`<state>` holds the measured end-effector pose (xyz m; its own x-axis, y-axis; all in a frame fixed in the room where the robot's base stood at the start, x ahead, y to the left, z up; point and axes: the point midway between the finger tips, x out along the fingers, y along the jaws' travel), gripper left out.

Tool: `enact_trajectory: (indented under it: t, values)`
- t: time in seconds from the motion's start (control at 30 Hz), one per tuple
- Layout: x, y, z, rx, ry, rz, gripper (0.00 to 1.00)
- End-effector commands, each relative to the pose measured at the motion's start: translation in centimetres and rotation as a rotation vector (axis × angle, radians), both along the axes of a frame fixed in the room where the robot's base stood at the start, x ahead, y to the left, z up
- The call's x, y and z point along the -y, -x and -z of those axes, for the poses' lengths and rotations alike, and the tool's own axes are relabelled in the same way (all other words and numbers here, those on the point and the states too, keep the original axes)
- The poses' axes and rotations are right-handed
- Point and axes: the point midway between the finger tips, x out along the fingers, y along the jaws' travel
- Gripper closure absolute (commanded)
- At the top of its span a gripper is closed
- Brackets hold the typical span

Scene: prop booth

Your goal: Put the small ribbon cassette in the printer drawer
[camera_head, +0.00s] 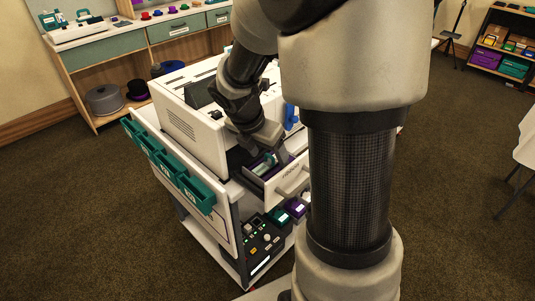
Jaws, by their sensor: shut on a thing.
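The white printer (185,125) stands on a cart in the middle of the view. Its drawer (290,181), marked "ribbon", is pulled out at the front and has a purple inside. My gripper (265,160) reaches down over the open drawer. It is shut on the small ribbon cassette (264,166), which is pale with teal. The cassette is at the drawer opening, over or inside it; I cannot tell whether it touches the drawer floor. The gripper and my arm hide part of the drawer and the printer's right side.
Teal bins (168,165) hang along the cart's left side. A dark control box (262,243) and small purple and teal boxes (296,208) sit on the lower shelf. A counter (120,45) with hats stands behind. The carpet at left is clear.

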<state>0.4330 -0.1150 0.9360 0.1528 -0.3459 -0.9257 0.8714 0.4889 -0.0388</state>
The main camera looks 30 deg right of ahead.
Motion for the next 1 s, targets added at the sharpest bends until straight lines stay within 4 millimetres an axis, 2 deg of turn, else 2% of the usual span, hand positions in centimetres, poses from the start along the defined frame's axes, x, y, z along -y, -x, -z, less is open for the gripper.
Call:
enact_trajectory:
  t: [0.03, 0.13, 0.17, 0.57, 0.67, 0.77, 1.0]
  values:
    - [0.0, 0.0, 0.0, 0.0, 0.001, 0.0, 0.28]
    - [0.0, 0.0, 0.0, 0.001, 0.0, 0.0, 0.11]
    - [0.0, 0.0, 0.0, 0.001, 0.0, 0.0, 0.09]
    - [-0.2, -0.2, -0.4, 0.007, -0.002, -0.005, 0.09]
    - [-0.6, -0.2, -1.5, 0.01, -0.001, -0.007, 0.09]
    - [-1.2, 0.0, -3.4, 0.014, -0.001, -0.008, 0.09]
    - [-3.3, 1.0, -9.0, 0.016, -0.001, -0.007, 0.09]
